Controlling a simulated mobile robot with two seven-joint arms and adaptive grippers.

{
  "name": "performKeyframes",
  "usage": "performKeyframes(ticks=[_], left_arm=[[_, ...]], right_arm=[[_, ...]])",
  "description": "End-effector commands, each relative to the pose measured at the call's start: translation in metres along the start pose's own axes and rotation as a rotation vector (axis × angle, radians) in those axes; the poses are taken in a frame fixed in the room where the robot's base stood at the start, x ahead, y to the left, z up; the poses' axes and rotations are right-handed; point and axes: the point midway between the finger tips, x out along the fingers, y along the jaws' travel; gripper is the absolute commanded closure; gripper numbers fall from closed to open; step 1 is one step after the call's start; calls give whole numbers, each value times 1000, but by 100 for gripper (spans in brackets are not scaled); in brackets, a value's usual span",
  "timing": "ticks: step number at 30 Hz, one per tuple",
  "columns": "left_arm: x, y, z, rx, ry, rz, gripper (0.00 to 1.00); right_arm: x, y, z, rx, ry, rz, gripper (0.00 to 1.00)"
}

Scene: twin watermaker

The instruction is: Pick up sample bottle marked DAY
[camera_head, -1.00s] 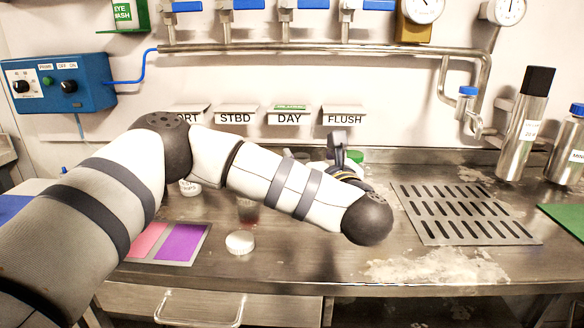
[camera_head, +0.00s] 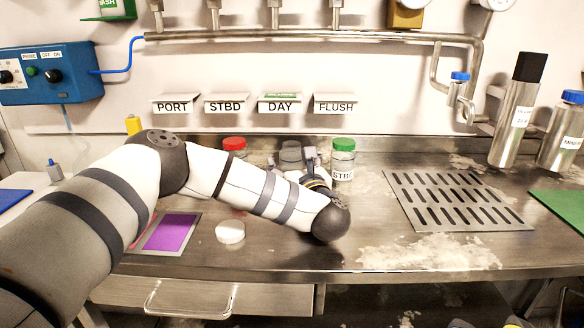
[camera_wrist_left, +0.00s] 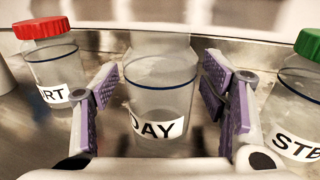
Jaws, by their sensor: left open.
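The clear sample bottle marked DAY (camera_wrist_left: 158,92) stands upright in the middle of the left wrist view. My right gripper is not in view.
A red-lidded bottle (camera_head: 235,146), label ending RT, stands left of the DAY bottle. A green-lidded bottle (camera_head: 343,158) marked STB stands close on the right. A white round lid (camera_head: 230,232) lies in front. A slotted drain plate (camera_head: 455,202) is at right.

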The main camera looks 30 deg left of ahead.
Motion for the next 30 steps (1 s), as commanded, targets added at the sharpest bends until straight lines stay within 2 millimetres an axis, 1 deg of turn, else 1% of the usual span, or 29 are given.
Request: performKeyframes(ticks=[3,4,5,6,8,9,10,18,20,22,23,26,29,30], left_arm=[[0,0,1,-1,0,0,34],[0,0,1,-1,0,0,38],[0,0,1,-1,0,0,45],[0,0,1,-1,0,0,54],[0,0,1,-1,0,0,68],[0,0,1,-1,0,0,77],[0,0,1,-1,0,0,79],[-1,0,1,-1,0,0,79],[-1,0,3,-2,-1,0,79],[0,0,10,-4,-2,0,79],[0,0,14,-6,-2,0,79],[-1,0,36,-8,-4,0,79],[-20,-8,59,-8,-3,-5,79],[-28,-12,70,-8,-4,-5,79]], right_arm=[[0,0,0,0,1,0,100],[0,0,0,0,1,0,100],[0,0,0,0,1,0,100],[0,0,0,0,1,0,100],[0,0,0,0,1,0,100],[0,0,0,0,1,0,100],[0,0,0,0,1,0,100],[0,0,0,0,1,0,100],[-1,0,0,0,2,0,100],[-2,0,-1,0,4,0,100],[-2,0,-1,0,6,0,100],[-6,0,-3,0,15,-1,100],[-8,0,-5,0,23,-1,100],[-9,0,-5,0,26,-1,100]])
